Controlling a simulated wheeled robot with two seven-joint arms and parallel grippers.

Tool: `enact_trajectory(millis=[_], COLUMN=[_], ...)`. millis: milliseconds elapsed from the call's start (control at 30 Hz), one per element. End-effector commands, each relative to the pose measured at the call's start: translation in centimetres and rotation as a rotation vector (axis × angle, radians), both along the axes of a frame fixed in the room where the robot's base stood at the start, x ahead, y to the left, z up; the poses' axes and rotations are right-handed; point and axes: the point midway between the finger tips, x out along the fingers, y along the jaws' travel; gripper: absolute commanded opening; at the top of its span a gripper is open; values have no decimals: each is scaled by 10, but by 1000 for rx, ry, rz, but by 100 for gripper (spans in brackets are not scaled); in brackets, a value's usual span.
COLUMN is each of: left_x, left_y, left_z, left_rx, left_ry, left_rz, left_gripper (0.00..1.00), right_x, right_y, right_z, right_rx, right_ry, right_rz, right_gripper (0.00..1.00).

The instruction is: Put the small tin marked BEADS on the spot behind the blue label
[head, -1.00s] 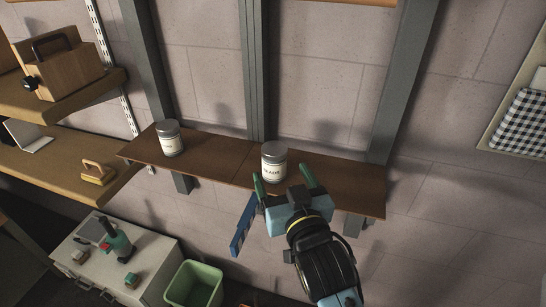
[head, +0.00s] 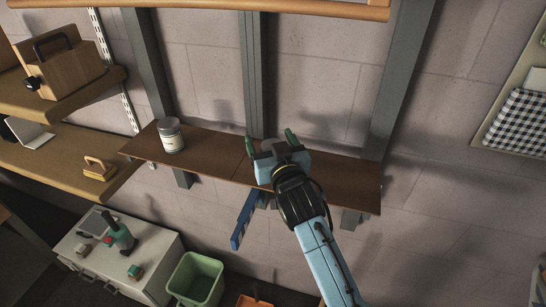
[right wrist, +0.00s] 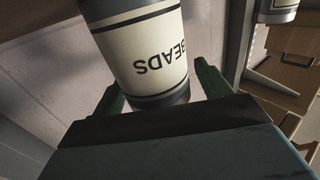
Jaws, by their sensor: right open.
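The tin marked BEADS (right wrist: 140,45) is pale with dark bands and fills the upper middle of the right wrist view, its lettering upside down there. My right gripper (head: 270,141) is open at the brown shelf (head: 215,160). Its green fingers (right wrist: 162,88) stand on either side of the tin, with a gap visible on the right. In the head view the gripper mostly hides the tin. A blue strip (head: 246,220) hangs at the shelf's front edge; I cannot tell whether it is the blue label. My left gripper is not in view.
Another lidded tin (head: 169,135) stands at the shelf's left end, its lettering unreadable. The shelf is bare between the tins and to the right. Wooden shelves (head: 75,95) stand at left. A white cabinet (head: 150,270) and a green bin (head: 196,280) are below.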

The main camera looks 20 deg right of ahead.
Motion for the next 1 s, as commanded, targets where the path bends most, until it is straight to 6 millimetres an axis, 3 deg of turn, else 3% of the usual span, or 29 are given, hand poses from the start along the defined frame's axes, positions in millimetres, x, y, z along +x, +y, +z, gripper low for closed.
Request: enact_trajectory(millis=[133, 567, 833, 1000], left_x=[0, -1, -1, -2], left_y=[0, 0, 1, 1], left_z=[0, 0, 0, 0], left_rx=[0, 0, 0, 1], left_ry=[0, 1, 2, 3], left_rz=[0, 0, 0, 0], left_gripper=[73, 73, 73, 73], right_x=[0, 0, 0, 0], right_y=[0, 0, 0, 0], right_z=[0, 0, 8, 39], right_rx=[0, 0, 0, 1], right_ry=[0, -1, -3, -8], right_rz=[0, 0, 0, 0], right_gripper=[75, 21, 21, 21])
